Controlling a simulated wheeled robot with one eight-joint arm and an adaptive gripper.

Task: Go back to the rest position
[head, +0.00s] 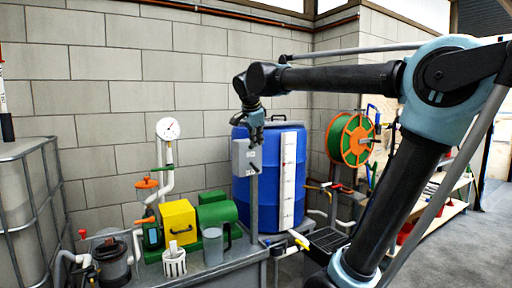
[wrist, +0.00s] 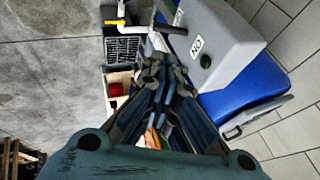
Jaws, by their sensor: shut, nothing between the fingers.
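My gripper (head: 256,134) is at the end of my raised arm, in front of the blue barrel's upper part. It points down, close to the top of a grey switch box (head: 245,158) on a post. In the wrist view my gripper (wrist: 157,68) has its fingers together with nothing between them. The switch box (wrist: 222,38) is to the right of the fingertips there, with a label and a dark round button. I cannot tell whether the gripper touches the box.
A blue barrel (head: 268,190) with a white scale stands behind the box. A bench (head: 215,272) holds a green pump (head: 216,212), a yellow box (head: 178,220) and a grey jug (head: 213,247). A hose reel (head: 350,139) and shelves (head: 440,205) are right. Open floor (head: 487,240) lies far right.

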